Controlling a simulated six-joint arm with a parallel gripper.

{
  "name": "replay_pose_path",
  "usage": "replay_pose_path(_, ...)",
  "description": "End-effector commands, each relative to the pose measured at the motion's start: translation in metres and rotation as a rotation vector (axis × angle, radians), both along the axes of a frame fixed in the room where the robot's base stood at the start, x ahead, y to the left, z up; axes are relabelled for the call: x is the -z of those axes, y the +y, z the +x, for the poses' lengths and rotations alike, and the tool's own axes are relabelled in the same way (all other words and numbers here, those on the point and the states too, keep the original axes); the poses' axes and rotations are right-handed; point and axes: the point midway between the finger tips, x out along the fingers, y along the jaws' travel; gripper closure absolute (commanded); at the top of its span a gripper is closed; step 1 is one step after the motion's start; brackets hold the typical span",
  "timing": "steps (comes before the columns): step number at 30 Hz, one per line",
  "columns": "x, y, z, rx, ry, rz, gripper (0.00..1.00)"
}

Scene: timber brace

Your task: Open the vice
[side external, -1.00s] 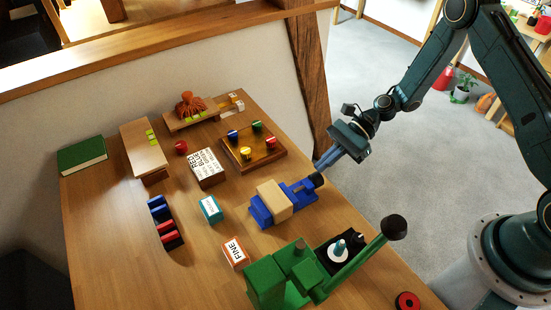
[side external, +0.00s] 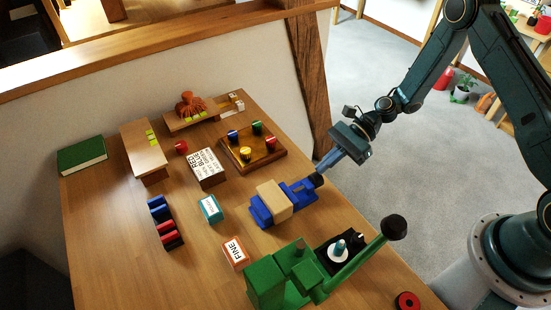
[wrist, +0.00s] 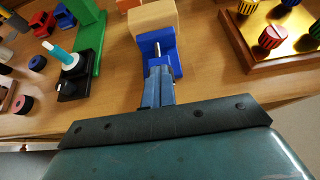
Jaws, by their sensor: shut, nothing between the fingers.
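The blue vice (side external: 298,197) stands near the table's right edge, with a pale wooden block (side external: 272,200) between its jaws. Its dark round handle (side external: 317,180) faces my arm. My gripper (side external: 322,168) is shut and empty, its fingertips right at the handle; I cannot tell whether they touch it. In the wrist view the shut blue-grey fingers (wrist: 159,72) point at the vice (wrist: 158,44), and the wooden block (wrist: 152,18) shows behind it. The fingers hide the handle there.
A green press (side external: 290,275) with a black-knobbed lever stands in front of the vice. A wooden tray with coloured knobs (side external: 252,150) lies behind it. Teal (side external: 210,209) and orange (side external: 235,252) labelled blocks stand to the left. The space beyond the table's right edge is open.

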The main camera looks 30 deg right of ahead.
Motion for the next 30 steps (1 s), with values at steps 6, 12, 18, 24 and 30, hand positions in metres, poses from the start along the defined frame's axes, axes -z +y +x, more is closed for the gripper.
replay_pose_path(6,0.0018,-0.0002,-0.0061,-0.002,0.007,-0.004,1.00)
replay_pose_path(12,0.0023,-0.0002,-0.0093,-0.002,0.007,-0.004,1.00)
replay_pose_path(18,0.0016,-0.0003,-0.0098,-0.002,0.008,-0.004,1.00)
replay_pose_path(24,-0.0039,-0.0001,-0.0100,-0.002,0.006,-0.003,1.00)
replay_pose_path(30,-0.0069,-0.0001,-0.0097,-0.002,0.005,-0.002,1.00)
